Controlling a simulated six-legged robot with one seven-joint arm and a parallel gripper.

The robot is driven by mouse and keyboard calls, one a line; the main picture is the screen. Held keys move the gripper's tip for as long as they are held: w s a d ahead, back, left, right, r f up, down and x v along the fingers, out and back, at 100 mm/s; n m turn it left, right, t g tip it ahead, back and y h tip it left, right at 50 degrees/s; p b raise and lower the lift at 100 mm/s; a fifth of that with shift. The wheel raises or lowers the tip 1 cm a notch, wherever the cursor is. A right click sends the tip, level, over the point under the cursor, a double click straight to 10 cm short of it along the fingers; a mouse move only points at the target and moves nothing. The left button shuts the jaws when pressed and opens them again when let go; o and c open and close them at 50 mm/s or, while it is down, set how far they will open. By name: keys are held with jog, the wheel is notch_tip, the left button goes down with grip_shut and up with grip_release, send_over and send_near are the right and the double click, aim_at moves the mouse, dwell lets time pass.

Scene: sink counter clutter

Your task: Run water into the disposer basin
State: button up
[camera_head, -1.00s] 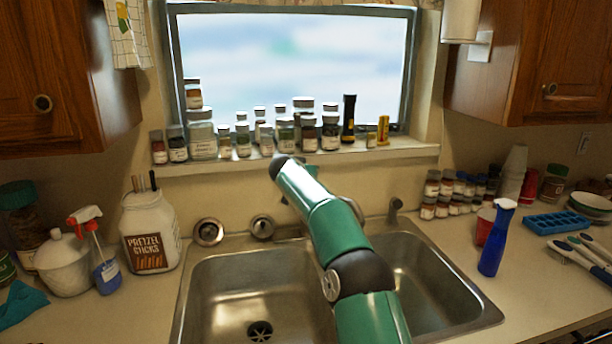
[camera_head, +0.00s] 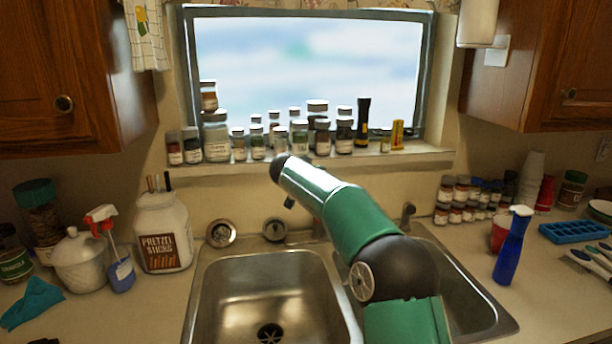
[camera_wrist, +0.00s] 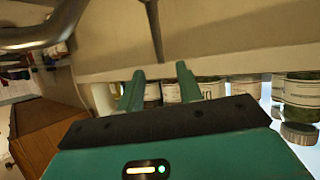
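The steel double sink has a left basin (camera_head: 265,285) with a dark spoked drain (camera_head: 270,333) and a right basin (camera_head: 455,295) partly behind my arm. The right basin's drain is hidden, so I cannot tell for certain which is the disposer basin. My arm covers most of the faucet in the head view. In the wrist view, a thick curved metal tube (camera_wrist: 45,32), apparently the spout, crosses the upper left. A thin metal rod (camera_wrist: 154,28), perhaps the faucet lever, points down toward the gap between my fingers. My gripper (camera_wrist: 160,72) is open, with nothing between its fingertips.
Jars (camera_head: 300,135) line the window sill (camera_head: 310,166) close behind my arm. A pretzel jar (camera_head: 163,235) and red-topped spray bottle (camera_head: 118,262) stand left of the sink.

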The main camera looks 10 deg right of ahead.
jog(key=v, duration=0.6)
dwell(7.4)
